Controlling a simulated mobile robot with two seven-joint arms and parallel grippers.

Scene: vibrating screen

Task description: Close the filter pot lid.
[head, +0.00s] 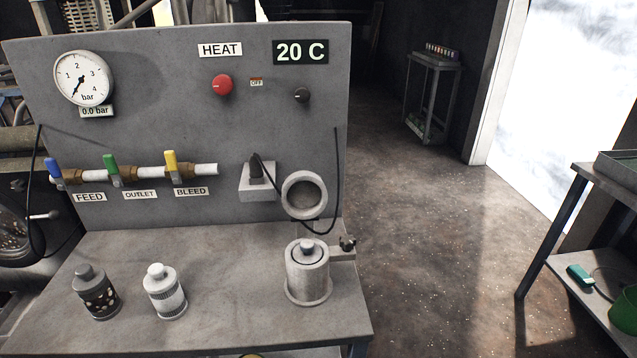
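The filter pot (307,275) is a light grey cylinder on a round flange, near the right end of the grey bench. A bracket with a dark knob (347,244) is at the pot's right side. Neither of my grippers is in view.
Two capped canisters, one dark (97,292) and one white (164,291), stand on the bench's left. A dark cable hangs near the ring from the grey socket block (257,181). The panel carries a gauge (83,79) and valves. The bench middle is clear.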

